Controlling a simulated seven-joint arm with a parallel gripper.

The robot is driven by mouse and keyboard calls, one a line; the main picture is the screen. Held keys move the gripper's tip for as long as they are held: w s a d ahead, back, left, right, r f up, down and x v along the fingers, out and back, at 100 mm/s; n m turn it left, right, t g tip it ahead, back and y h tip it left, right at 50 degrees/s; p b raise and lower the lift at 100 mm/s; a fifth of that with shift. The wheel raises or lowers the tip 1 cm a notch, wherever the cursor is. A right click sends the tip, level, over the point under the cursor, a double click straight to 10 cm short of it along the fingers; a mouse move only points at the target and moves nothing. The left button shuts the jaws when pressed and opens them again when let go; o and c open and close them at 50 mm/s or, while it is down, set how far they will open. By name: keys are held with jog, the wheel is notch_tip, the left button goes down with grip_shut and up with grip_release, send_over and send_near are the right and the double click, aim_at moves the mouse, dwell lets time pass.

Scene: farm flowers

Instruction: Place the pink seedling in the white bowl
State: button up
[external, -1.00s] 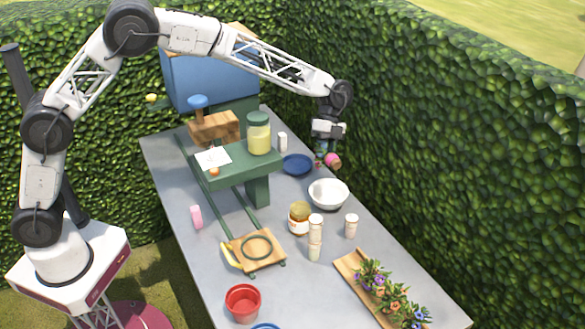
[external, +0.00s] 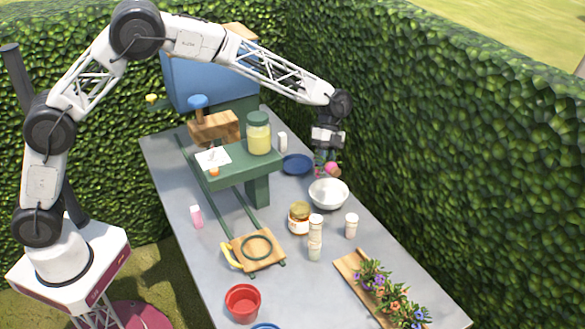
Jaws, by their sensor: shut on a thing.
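The white bowl (external: 328,197) stands on the grey table near its right edge, by the hedge. My gripper (external: 328,165) points down just above the bowl's far rim. It is shut on the pink seedling (external: 332,170), whose pink bloom shows below the fingers. Small green and dark bits show beside the bloom, too small to make out. I cannot tell whether the seedling is over the bowl's opening or touches the rim.
A dark blue plate (external: 297,164) lies behind the bowl. A honey jar (external: 299,218) and pale canisters (external: 315,228) stand in front of it. A green raised stand with a yellow jar (external: 258,133) is to the left. A wooden tray (external: 350,268) holds flowers at the front right.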

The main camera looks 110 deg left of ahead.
send_over(323, 194)
jog(key=shift+f, duration=4.3)
jog(key=o, duration=1)
jog(key=shift+r, duration=0.1)
jog(key=shift+r, duration=3.4)
